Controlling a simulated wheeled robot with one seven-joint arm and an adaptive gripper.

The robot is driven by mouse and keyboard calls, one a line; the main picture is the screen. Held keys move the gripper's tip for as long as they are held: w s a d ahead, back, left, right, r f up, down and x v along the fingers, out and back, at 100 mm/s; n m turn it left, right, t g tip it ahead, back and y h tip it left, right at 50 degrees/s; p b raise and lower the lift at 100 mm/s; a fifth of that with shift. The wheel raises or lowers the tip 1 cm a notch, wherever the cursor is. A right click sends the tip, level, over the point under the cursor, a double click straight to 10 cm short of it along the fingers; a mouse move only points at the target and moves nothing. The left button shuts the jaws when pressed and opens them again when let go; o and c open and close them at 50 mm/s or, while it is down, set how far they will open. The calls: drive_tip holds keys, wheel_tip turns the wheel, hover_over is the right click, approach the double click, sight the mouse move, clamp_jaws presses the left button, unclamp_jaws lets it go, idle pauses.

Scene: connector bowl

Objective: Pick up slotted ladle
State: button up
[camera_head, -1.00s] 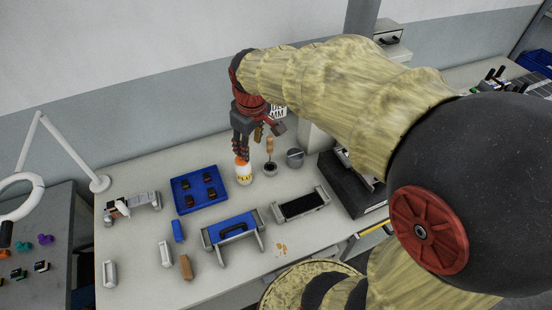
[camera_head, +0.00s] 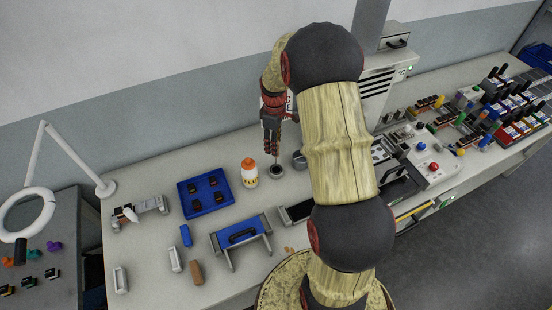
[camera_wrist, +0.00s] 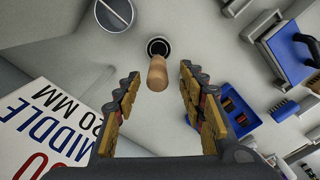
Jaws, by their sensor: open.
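The ladle's wooden handle (camera_wrist: 157,73) stands up from a small dark-mouthed pot (camera_wrist: 158,46) in the wrist view. Its lower end is hidden inside the pot, so I cannot see any slots. My gripper (camera_head: 271,148) is above the pot (camera_head: 276,172) in the head view. In the wrist view its two fingers are open on either side of the handle, with gaps left and right. In the head view only a thin shaft (camera_head: 276,159) shows below the fingers; the handle is hidden by my gripper.
An orange-capped bottle (camera_head: 249,173) stands just left of the pot. A round grey container (camera_head: 299,160) stands close on the right, partly behind my arm. A blue tray (camera_head: 181,190) and a blue-topped holder (camera_head: 214,240) lie left and front. A printed box (camera_wrist: 35,140) is near my gripper.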

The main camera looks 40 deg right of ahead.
drive_tip(key=f, duration=0.5)
drive_tip(key=shift+s+d, duration=0.1)
drive_tip(key=shift+d, duration=0.15)
drive_tip(key=shift+c, duration=0.3)
clamp_jaws()
